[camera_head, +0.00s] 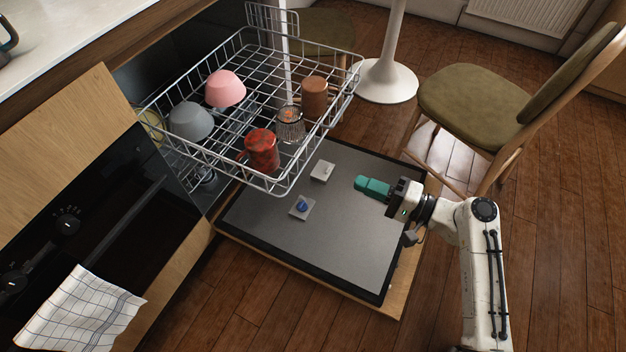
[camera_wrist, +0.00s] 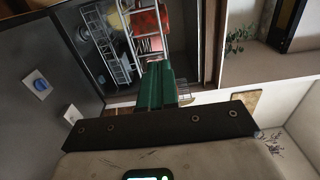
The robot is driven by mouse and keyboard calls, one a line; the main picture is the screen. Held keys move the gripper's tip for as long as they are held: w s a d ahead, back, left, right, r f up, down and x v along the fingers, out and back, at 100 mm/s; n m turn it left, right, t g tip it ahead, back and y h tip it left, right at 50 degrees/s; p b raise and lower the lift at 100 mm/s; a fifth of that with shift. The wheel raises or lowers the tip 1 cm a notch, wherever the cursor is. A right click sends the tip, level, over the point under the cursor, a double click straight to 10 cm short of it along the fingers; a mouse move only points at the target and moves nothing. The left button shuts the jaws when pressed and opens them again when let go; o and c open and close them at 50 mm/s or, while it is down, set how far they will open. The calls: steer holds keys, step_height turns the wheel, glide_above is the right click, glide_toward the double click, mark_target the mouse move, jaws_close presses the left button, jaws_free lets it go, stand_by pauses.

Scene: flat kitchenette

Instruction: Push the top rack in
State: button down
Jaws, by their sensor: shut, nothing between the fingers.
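The top rack (camera_head: 272,187) is a wire basket pulled well out of the dishwasher, above the open dishwasher door (camera_head: 330,235). It holds a pink bowl (camera_head: 225,88), a grey bowl (camera_head: 190,121), a red patterned cup (camera_head: 262,151), a clear glass (camera_head: 290,125) and a brown cup (camera_head: 314,97). My gripper (camera_head: 358,183) has teal fingers, shut and empty. It is over the door, to the right of the rack's front corner and apart from it. In the wrist view, the fingers (camera_wrist: 155,68) point toward the rack's wires (camera_wrist: 124,22).
A chair (camera_head: 470,100) and a white table base (camera_head: 388,80) stand behind and right of the door. A counter with oven and towel (camera_head: 82,312) is at the left. Wooden floor is clear in front of the door.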

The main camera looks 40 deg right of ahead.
mark_target(298, 159)
steer(key=b+x, duration=0.1)
steer(key=x, duration=1.2)
steer(key=shift+w+a, duration=0.1)
steer(key=shift+w, duration=0.2)
